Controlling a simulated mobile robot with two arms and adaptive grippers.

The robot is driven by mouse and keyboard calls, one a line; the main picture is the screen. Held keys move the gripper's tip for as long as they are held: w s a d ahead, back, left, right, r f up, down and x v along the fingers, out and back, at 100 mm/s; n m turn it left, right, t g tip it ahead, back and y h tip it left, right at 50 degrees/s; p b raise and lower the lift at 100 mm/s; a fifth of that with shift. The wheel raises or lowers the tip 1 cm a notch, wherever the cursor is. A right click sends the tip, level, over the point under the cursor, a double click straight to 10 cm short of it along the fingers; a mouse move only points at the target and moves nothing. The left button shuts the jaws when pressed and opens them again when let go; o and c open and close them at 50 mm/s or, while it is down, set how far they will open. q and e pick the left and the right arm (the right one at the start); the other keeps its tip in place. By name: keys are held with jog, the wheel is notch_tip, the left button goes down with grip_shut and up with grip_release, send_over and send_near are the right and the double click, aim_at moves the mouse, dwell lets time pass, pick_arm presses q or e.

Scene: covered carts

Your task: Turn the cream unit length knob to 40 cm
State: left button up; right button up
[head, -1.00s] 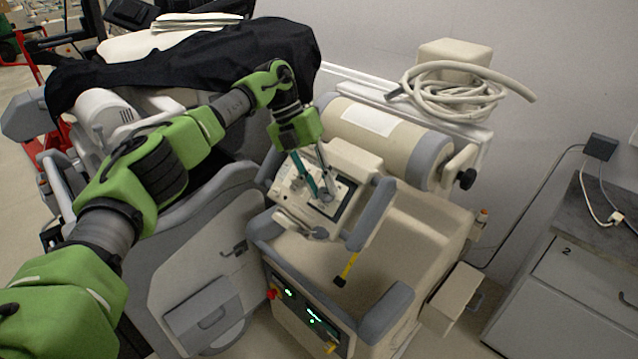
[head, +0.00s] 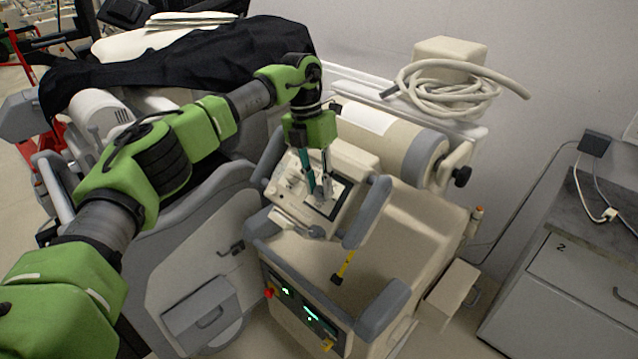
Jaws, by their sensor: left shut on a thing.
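The cream unit (head: 405,235) stands in the middle of the head view, with a tilted control panel (head: 285,195) on top. My left gripper (head: 322,196) points down at the right part of this panel. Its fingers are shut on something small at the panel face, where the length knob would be. The fingers hide most of the knob, and I cannot read its pointer or any scale. Small cream controls show on the panel left of the fingers. My right gripper is not in view.
Grey padded handles (head: 368,212) flank the panel. A cream cylinder (head: 385,140) lies behind it, with a coiled hose (head: 450,90) beyond. A black cloth (head: 190,60) covers equipment at the back left. A grey cabinet (head: 570,290) stands at the right.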

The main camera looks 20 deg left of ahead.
aim_at(312, 198)
pick_arm(q)
jog(key=shift+s+f, duration=0.1)
jog(key=shift+f, duration=0.1)
jog(key=o, duration=1.1)
jog(key=shift+r, duration=0.1)
notch_tip(312, 198, up, 12)
jog(key=a, duration=0.2)
jog(key=shift+w, duration=0.35)
